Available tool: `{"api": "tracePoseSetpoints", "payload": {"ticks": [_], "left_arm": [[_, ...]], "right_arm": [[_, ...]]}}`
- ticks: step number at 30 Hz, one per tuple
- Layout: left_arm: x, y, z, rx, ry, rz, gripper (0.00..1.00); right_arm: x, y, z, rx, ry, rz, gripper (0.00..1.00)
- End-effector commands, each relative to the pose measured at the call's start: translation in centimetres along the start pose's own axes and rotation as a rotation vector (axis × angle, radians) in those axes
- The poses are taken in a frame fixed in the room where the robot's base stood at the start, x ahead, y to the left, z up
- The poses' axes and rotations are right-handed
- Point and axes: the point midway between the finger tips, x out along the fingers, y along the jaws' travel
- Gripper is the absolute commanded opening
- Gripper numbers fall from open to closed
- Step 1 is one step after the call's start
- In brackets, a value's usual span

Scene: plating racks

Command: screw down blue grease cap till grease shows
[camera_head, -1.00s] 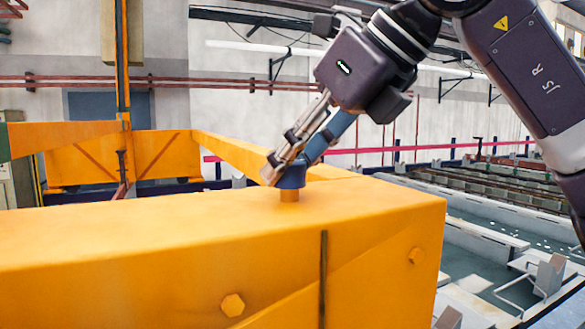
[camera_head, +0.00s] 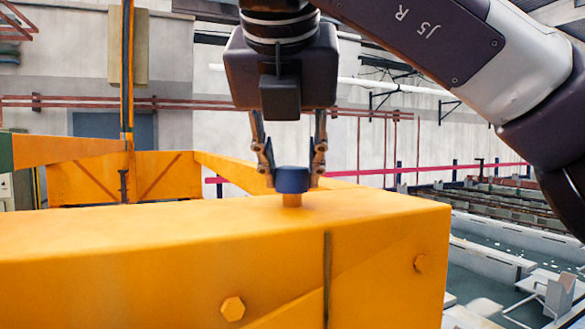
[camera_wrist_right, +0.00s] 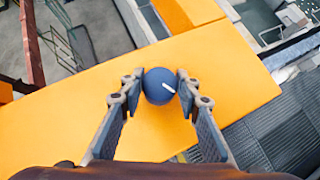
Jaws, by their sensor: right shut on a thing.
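The blue grease cap (camera_head: 291,180) sits on a short orange stem (camera_head: 291,200) on top of the yellow beam (camera_head: 200,228). My right gripper (camera_head: 291,176) comes down upright from above, with one finger on each side of the cap. In the right wrist view my right gripper (camera_wrist_right: 160,86) is shut on the round blue cap (camera_wrist_right: 158,84), which has a white mark near its lower right edge. No grease shows around the cap. My left gripper is not in view.
Yellow bolt heads (camera_head: 232,309) stick out from the beam's front face. Another yellow beam (camera_head: 240,170) runs behind. Tanks with liquid (camera_head: 490,262) lie lower down at the right. The beam top left of the cap is clear.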

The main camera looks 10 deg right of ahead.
Motion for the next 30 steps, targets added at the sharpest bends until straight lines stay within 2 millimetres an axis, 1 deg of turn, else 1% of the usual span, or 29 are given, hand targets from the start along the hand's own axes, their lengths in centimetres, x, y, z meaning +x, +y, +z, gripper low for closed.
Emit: {"api": "tracePoseSetpoints", "payload": {"ticks": [1, 5, 15, 21, 30], "left_arm": [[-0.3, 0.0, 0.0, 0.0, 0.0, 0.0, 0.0], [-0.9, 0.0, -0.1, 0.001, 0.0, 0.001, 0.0], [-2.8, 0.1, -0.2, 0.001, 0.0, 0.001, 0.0], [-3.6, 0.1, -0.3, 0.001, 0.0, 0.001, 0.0], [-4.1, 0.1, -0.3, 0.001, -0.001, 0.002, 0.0]], "right_arm": [[-0.3, 0.1, 0.3, 0.035, -0.006, -0.035, 0.06], [-0.4, 0.1, 0.3, 0.121, -0.008, -0.122, 0.06], [-0.3, 0.1, 0.4, 0.327, -0.007, -0.325, 0.06], [-0.2, 0.2, 0.4, 0.41, -0.006, -0.407, 0.06], [-0.1, 0.2, 0.2, 0.472, -0.004, -0.467, 0.06]]}}
